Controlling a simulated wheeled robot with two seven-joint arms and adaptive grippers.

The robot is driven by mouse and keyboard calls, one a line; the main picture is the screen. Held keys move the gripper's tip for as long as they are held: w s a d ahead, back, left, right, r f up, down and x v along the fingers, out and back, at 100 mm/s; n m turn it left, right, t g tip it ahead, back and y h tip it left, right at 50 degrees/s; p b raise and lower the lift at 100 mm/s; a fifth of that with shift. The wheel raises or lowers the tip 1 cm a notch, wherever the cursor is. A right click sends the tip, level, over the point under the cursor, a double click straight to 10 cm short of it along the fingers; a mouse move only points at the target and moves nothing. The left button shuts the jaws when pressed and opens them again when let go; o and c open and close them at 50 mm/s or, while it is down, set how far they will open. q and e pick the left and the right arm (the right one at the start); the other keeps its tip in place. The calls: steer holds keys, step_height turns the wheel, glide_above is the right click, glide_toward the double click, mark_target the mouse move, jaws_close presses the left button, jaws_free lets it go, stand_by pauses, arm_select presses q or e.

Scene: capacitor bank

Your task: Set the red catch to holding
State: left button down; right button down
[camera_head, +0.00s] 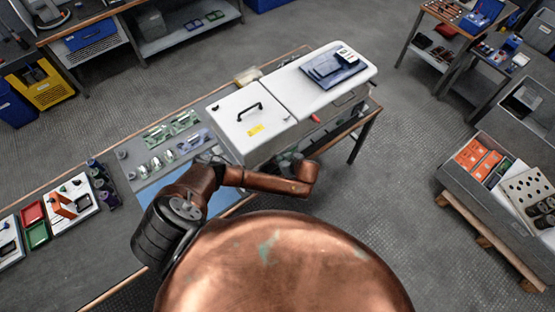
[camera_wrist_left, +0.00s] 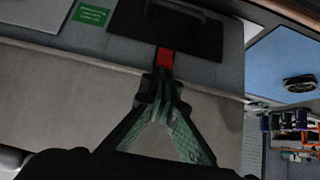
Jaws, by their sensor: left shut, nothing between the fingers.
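A small red catch (camera_wrist_left: 165,58) shows in the left wrist view, at the edge of a black plate (camera_wrist_left: 182,32) on a grey panel. My left gripper (camera_wrist_left: 160,78) is shut and empty, its fingertips right at the lower end of the catch. I cannot tell whether they touch it. In the head view my left gripper (camera_head: 287,159) is small and partly hidden, low by the front of the white cabinet (camera_head: 236,143). A red piece (camera_head: 315,118) shows at the cabinet's front; I cannot tell if it is the same catch. My right gripper is not in view.
The cabinet's lid has a black handle (camera_head: 249,111) and a yellow label (camera_head: 256,130). A dark blue device (camera_head: 333,68) lies on the right lid. Small parts (camera_head: 172,128) lie on the bench to the left. A green label (camera_wrist_left: 91,13) is on the panel.

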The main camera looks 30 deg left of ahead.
arm_select(q)
steer(key=shift+s+a+f, duration=0.1)
steer(key=shift+f, duration=0.5)
steer(key=shift+s+a+f, duration=0.1)
steer(key=shift+f, duration=0.5)
steer(key=shift+r, duration=0.1)
step_height(320, 180, up, 4)
steer(key=p, duration=0.3)
steer(key=shift+d+p, duration=0.15)
steer(key=shift+p, duration=0.2)
steer(key=b+v, duration=0.2)
steer(key=v, duration=0.7)
steer(key=shift+d+r, duration=0.25)
steer(key=shift+d, duration=0.1)
